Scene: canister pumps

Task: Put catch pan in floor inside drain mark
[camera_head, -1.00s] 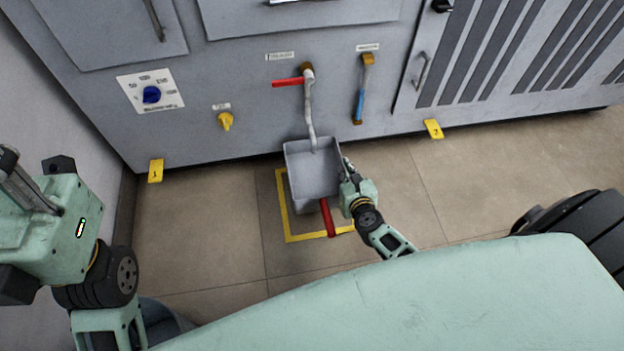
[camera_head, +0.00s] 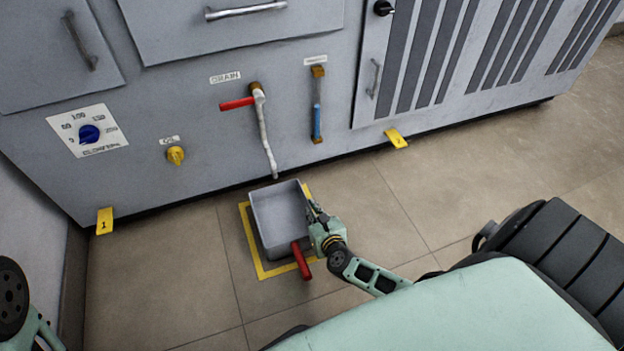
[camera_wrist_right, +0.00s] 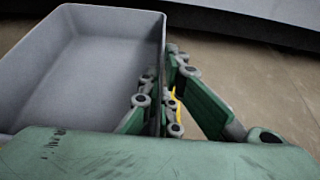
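The grey catch pan (camera_head: 278,215) with a red handle (camera_head: 301,262) is over the yellow drain mark (camera_head: 262,271) on the floor, below the drain pipe. Yellow line shows along its left and front sides and at the back right corner. I cannot tell whether its bottom touches the floor. My right gripper (camera_head: 315,213) is at the pan's right wall. In the right wrist view its fingers (camera_wrist_right: 160,105) are closed on either side of the wall of the pan (camera_wrist_right: 90,60). Of my left arm only a part shows at the lower left; its gripper is out of view.
The drain pipe (camera_head: 266,135) with a red lever (camera_head: 237,103) hangs from the grey cabinet (camera_head: 200,140) behind the pan. Yellow tags 1 (camera_head: 104,221) and 2 (camera_head: 396,138) stand at the cabinet's foot. Tiled floor left of the mark is clear.

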